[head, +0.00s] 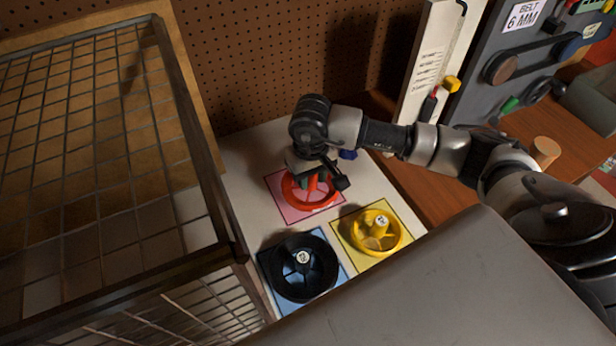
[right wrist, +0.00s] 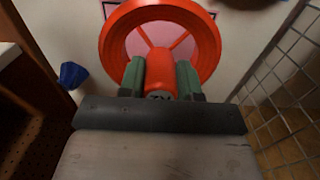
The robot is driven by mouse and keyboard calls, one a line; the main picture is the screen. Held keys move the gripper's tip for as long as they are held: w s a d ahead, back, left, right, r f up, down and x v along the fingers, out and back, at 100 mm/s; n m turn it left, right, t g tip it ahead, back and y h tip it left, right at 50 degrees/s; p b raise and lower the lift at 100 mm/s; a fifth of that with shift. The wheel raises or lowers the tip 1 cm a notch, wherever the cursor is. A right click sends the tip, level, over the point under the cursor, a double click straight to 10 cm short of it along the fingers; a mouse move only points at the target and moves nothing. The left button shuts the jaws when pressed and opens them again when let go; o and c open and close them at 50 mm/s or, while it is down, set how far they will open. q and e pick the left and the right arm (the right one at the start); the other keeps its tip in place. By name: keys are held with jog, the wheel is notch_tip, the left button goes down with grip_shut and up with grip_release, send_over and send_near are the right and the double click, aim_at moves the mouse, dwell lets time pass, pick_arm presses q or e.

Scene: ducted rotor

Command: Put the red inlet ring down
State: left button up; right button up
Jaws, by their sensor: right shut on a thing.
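The red inlet ring (head: 297,194) is at the pink square (head: 318,212) on the white board in the head view. My right gripper (head: 316,180) is above it, pointing down. In the right wrist view, the two green-padded fingers (right wrist: 160,80) are shut on the red upright hub of the ring (right wrist: 205,45). Pink shows through the ring's openings. I cannot tell whether the ring touches the square or hangs just above it. My left gripper is not in view.
A yellow ring (head: 399,238) sits on a yellow square and a black ring (head: 318,282) on a blue square. A small blue object (head: 347,154) lies behind the arm. A wire mesh cage (head: 110,180) stands left, with a perforated board (head: 270,60) behind.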

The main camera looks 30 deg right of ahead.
aim_at(309, 185)
jog(key=shift+w+d+f, duration=0.15)
jog(key=shift+w+f, duration=0.25)
jog(key=shift+w, duration=0.3)
jog(key=shift+f+p, duration=0.3)
jog(key=shift+p, duration=0.05)
notch_tip(309, 185, down, 3)
jog(key=shift+f+p, duration=0.1)
jog(key=shift+p, duration=0.55)
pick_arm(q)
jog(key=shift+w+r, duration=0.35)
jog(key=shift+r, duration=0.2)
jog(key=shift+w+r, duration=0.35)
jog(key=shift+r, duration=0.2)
pick_arm(e)
jog(key=shift+f, duration=0.1)
jog(key=shift+f, duration=0.15)
jog(key=o, duration=0.5)
jog(key=shift+b, duration=0.3)
jog(key=o, duration=0.4)
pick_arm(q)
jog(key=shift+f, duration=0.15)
